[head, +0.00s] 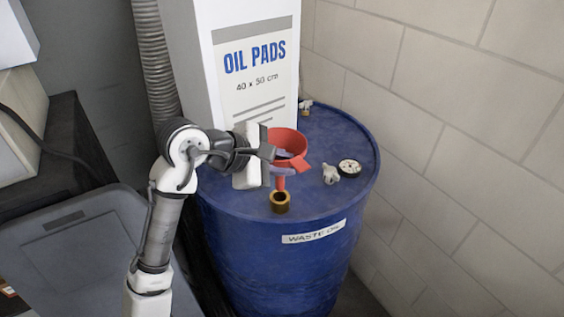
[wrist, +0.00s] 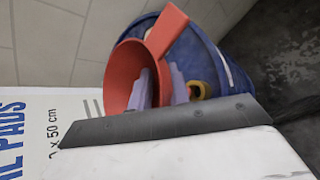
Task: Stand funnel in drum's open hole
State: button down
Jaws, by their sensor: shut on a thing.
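The red funnel (head: 290,140) is in my gripper (head: 281,156), wide mouth up and spout down, above the blue drum's top (head: 318,194). The brass-rimmed open hole (head: 280,203) is near the drum's front edge. The spout's lower end shows just above or at this rim; I cannot tell whether it has entered. In the wrist view the funnel (wrist: 122,75) has the pale fingers of my gripper (wrist: 162,88) at its wall, and a tab sticks out. The brass ring (wrist: 198,89) shows partly behind the fingers, with the drum (wrist: 200,55) beyond.
A tall white OIL PADS box (head: 255,95) stands close behind my gripper. A round gauge (head: 349,166) and a small pale fitting (head: 330,174) are on the drum's right; another small fitting (head: 305,106) is at the back. A block wall (head: 450,120) bounds the right. A grey bin (head: 75,245) stands left.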

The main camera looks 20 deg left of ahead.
jog(key=shift+f+b, duration=1.5)
jog(key=shift+f, duration=1.3)
jog(key=c, duration=1.2)
grip_release()
jog(key=shift+c, duration=0.2)
jog(key=shift+a, duration=0.1)
jog(key=v, duration=1.3)
jog(key=shift+s+r+b, duration=0.2)
jog(key=shift+s+b, duration=0.15)
